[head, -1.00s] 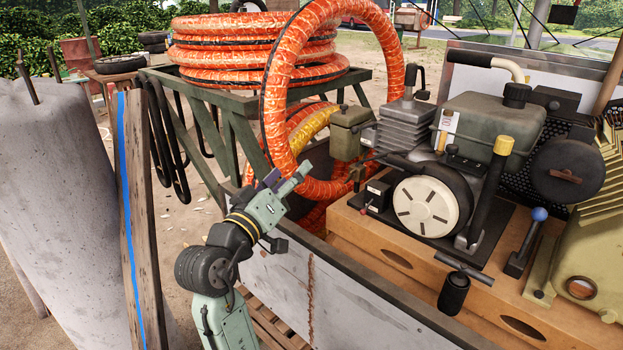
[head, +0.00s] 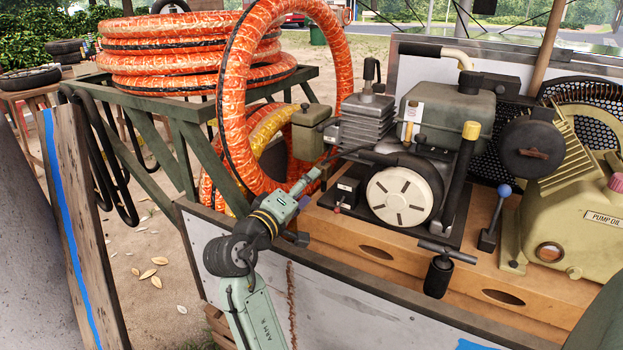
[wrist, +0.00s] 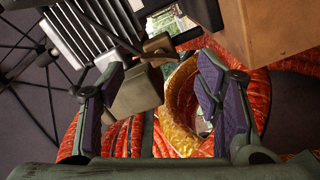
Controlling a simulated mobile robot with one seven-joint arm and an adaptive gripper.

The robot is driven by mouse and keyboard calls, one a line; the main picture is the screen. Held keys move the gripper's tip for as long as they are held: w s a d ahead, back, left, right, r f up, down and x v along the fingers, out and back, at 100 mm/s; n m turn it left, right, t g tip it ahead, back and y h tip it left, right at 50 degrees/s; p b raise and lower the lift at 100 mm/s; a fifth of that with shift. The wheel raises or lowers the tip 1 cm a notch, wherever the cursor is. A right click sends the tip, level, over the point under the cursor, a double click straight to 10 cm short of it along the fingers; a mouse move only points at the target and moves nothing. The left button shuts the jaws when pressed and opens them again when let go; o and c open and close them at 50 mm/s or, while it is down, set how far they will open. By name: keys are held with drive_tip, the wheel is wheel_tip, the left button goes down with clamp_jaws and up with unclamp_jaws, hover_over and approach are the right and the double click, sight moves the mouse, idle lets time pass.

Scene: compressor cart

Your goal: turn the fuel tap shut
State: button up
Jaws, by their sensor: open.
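My gripper (head: 320,170) is just below the small olive box (head: 312,126) at the left side of the engine. In the wrist view my gripper (wrist: 162,66) is open, with a purple-padded finger on each side. A brownish lever-like piece (wrist: 158,46), which looks like the fuel tap, shows between and beyond the fingertips, beside a tan box (wrist: 138,92). The fingers hold nothing. In the head view my gripper and the box hide the tap, and I cannot tell its handle's exact angle.
The engine (head: 400,190) stands on an orange-brown base inside the cart's grey side wall (head: 340,290). Orange hose (head: 190,50) is coiled on a green rack, and a loop hangs behind my gripper. A blue-knobbed lever (head: 495,215) and yellowish pump (head: 575,220) are at right.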

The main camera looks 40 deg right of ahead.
drive_tip(key=shift+x, duration=1.75)
drive_tip(key=shift+c, duration=0.5)
